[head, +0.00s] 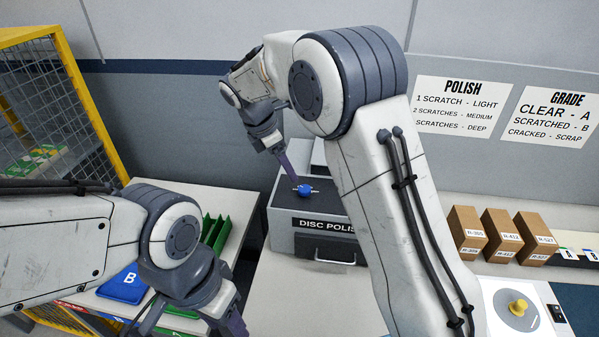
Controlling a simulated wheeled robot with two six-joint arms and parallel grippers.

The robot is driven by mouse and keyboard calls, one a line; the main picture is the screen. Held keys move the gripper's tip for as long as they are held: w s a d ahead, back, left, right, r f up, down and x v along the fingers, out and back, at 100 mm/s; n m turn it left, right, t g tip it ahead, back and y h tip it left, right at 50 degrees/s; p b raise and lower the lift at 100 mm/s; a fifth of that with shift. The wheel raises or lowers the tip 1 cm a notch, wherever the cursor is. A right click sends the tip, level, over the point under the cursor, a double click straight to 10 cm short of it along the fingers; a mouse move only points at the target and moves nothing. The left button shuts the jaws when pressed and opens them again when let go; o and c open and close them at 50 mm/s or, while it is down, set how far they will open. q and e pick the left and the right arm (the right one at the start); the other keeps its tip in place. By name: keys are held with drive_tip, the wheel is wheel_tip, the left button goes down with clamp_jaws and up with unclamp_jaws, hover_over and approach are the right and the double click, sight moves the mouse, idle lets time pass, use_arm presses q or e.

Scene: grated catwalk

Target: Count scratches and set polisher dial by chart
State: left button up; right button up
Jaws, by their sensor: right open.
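The grey disc polisher (284,222) stands on the bench in the middle, with a drawer handle on its front. Its blue dial (306,190) is on the top face. My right gripper (293,177) is open, with its fingers pointing down right at the dial; I cannot tell whether they touch it. The POLISH chart (455,106) on the wall reads 1 scratch light, 2 scratches medium, and a partly covered line ending in deep. A grey disc (516,320) with a yellow hub lies on a white panel at lower right; no scratches are discernible. My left gripper (232,322) is low at left, partly cut off.
A GRADE chart (549,118) hangs at right. Several brown boxes (502,238) stand along the right bench. A blue tray marked B (124,285) and a green rack (215,236) are on the left bench. A yellow mesh cage (73,88) stands at far left.

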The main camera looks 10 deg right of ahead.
sight(304, 188)
drive_tip(key=shift+n, duration=0.3)
drive_tip(key=p+x, duration=0.1)
drive_tip(key=x, duration=0.2)
drive_tip(key=p+x, duration=0.1)
drive_tip(key=x, duration=0.3)
drive_tip(key=w+d+p+x, duration=0.1)
drive_tip(key=x, duration=0.2)
drive_tip(key=shift+w+d+f, duration=0.15)
clamp_jaws()
